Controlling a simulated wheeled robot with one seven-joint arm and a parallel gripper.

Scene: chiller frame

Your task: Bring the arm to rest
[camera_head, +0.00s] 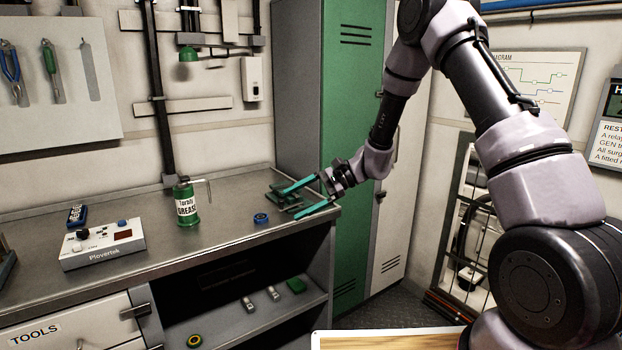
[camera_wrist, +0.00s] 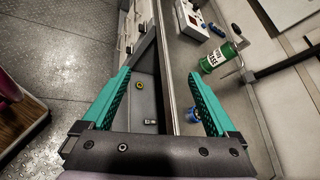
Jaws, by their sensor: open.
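My gripper (camera_head: 312,195) is at the right end of the workbench in the head view, above its front edge. Its two teal fingers are spread wide and nothing is between them. The wrist view shows the same open fingers (camera_wrist: 158,95) over the bench edge, with the bench top on the right and the lower shelf on the left. My arm reaches down from the upper right, bent at the elbow. A dark green object (camera_head: 284,198) lies on the bench by the fingers, partly hidden by them.
A green grease can (camera_head: 187,207), a blue ring-like part (camera_head: 261,218) and a grey control box (camera_head: 102,244) stand on the bench (camera_head: 225,225). Small parts lie on the lower shelf (camera_head: 235,318). A green locker (camera_head: 350,130) stands close behind my gripper. A wooden-topped surface (camera_head: 390,341) is at the bottom.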

